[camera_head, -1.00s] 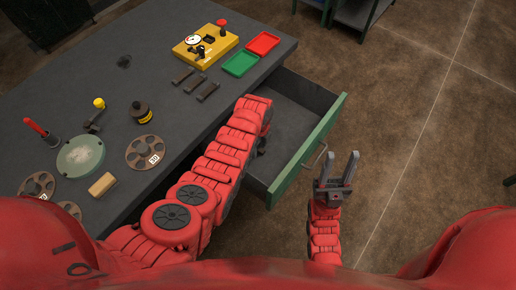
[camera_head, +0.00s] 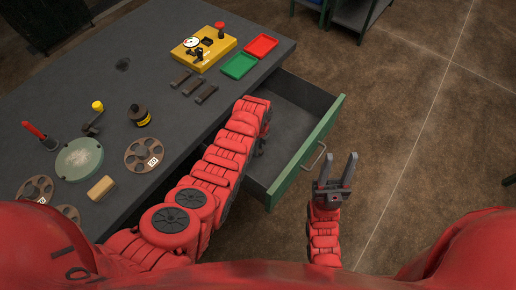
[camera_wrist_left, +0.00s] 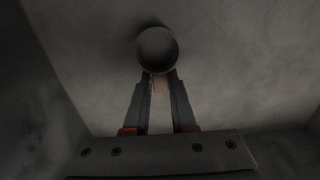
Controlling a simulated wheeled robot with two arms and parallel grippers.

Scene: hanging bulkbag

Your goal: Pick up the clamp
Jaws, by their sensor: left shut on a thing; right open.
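My left arm reaches over the table edge into the open drawer. Its gripper (camera_wrist_left: 158,80) mostly hides behind the arm in the head view. In the left wrist view its two fingers close on a dark grey thing with a round end, which I take to be the clamp (camera_wrist_left: 157,49). Its round end faces the camera, and the rest of its shape is hidden. A small tan patch shows between the fingertips. The clamp cannot be made out in the head view. My right gripper (camera_head: 336,170) is open and empty, to the right of the drawer front.
The grey drawer (camera_head: 300,100) with a green front (camera_head: 310,150) is pulled out from the dark table (camera_head: 75,100). On the table are a yellow device (camera_head: 204,48), green (camera_head: 239,66) and red (camera_head: 261,46) trays, and several discs and tools. Floor to the right is clear.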

